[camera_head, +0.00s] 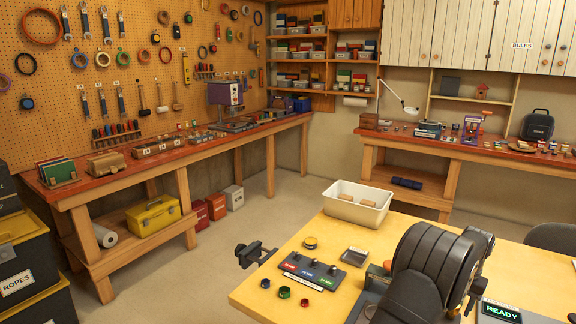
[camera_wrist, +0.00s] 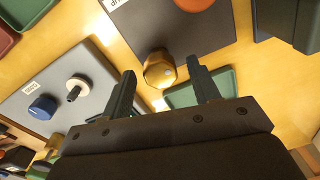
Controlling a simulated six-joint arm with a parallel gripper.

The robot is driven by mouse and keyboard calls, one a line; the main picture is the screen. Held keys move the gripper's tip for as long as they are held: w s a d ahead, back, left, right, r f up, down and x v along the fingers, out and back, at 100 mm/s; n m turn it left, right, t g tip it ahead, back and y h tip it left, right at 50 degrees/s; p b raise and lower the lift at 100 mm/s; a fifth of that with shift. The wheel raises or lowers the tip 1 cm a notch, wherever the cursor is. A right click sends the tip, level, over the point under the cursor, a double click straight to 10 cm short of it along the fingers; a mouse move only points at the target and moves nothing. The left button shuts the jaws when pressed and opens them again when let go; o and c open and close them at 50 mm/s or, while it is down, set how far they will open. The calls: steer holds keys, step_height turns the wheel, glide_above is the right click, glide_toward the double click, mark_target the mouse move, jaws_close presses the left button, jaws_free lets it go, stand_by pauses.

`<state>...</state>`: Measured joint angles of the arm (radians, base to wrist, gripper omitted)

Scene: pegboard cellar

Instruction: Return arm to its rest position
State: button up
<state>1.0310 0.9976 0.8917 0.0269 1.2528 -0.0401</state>
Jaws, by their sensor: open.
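My gripper (camera_wrist: 162,71) shows in the wrist view with its two dark fingers spread apart and nothing held between them. A gold hexagonal piece (camera_wrist: 160,73) appears in the gap between the fingertips, beyond them; I cannot tell how far below it is. In the head view my dark ridged arm (camera_head: 432,262) is folded over the right part of the yellow table (camera_head: 262,292). My gripper cannot be made out there.
The table carries a white bin (camera_head: 341,208) with wooden blocks, a dark labelled board (camera_head: 312,271), a small grey tray (camera_head: 355,257), a gold disc (camera_head: 310,242) and coloured nuts. A black vise (camera_head: 252,254) sits at the left edge. A lit READY display (camera_head: 502,312) stands near the arm.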

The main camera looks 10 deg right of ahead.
steer(key=n, duration=0.6)
stand_by(0.4)
stand_by(0.4)
steer(key=shift+w+a+r, duration=0.1)
steer(key=shift+a+r, duration=0.05)
steer(key=shift+r, duration=0.1)
steer(key=a+r+t+h, duration=0.1)
steer(key=a+r, duration=1.5)
steer(key=a, duration=0.4)
steer(key=s+a+r+t+h, duration=0.1)
steer(key=s+a+r, duration=0.15)
steer(key=a, duration=0.55)
steer(key=s+a+r+t, duration=0.1)
steer(key=s+a, duration=0.3)
steer(key=a, duration=0.5)
steer(key=s+a+f+t, duration=0.1)
steer(key=s+a+f, duration=0.3)
steer(key=s+a, duration=0.3)
steer(key=s+a+f, duration=0.5)
steer(key=s+a, duration=0.2)
steer(key=a, duration=0.1)
steer(key=shift+a+f+n+t, duration=0.15)
steer(key=shift+a+n+t, duration=0.15)
steer(key=shift+a+t, duration=0.1)
